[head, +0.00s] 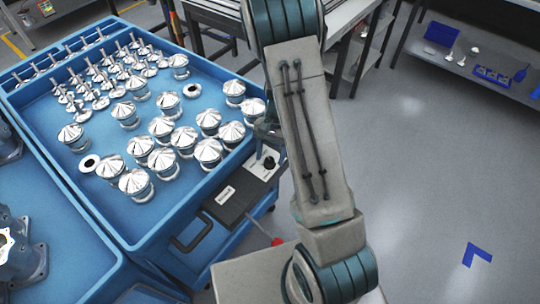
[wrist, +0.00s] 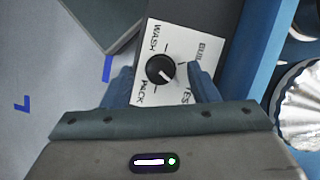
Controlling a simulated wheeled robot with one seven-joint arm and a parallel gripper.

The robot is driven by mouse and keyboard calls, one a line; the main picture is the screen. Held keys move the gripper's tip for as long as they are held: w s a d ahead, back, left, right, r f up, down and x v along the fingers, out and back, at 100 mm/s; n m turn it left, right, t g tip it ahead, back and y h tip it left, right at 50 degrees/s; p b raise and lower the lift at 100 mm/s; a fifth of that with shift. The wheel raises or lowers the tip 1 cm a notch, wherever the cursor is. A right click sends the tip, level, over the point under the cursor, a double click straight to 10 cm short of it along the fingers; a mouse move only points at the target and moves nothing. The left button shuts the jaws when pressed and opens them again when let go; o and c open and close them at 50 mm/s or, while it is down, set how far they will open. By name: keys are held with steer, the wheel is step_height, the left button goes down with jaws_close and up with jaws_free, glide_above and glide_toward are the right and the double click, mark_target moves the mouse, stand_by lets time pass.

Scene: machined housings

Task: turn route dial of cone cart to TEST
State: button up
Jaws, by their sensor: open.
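The cone cart (head: 85,190) is a blue tray cart at the left in the head view. Its route dial (head: 269,163) is a black knob on a white plate at the cart's right end. In the wrist view the dial (wrist: 161,69) sits among the words WASH, PACK, TEST and a partly readable one starting with BUI. A pale mark on the knob faces lower right, roughly toward TEST; its exact setting is unclear. My gripper (wrist: 160,78) is open, with one blue finger on each side of the knob. Contact cannot be told. The arm mostly hides it in the head view.
Shiny cones (head: 162,127) and several small stemmed parts fill the cart. A dark box with a label (head: 226,196) and a handle are beside the dial. A red knob (head: 278,241) is below. Shelving (head: 480,65) stands at upper right.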

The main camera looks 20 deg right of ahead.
steer(key=shift+s+a+f, duration=0.1)
steer(key=shift+s+f, duration=0.05)
steer(key=shift+f, duration=0.25)
steer(key=shift+c, duration=0.3)
steer(key=c, duration=0.9)
steer(key=shift+m, duration=0.3)
steer(key=o, duration=1)
steer(key=shift+c, duration=0.2)
steer(key=v, duration=1.4)
steer(key=shift+b, duration=0.35)
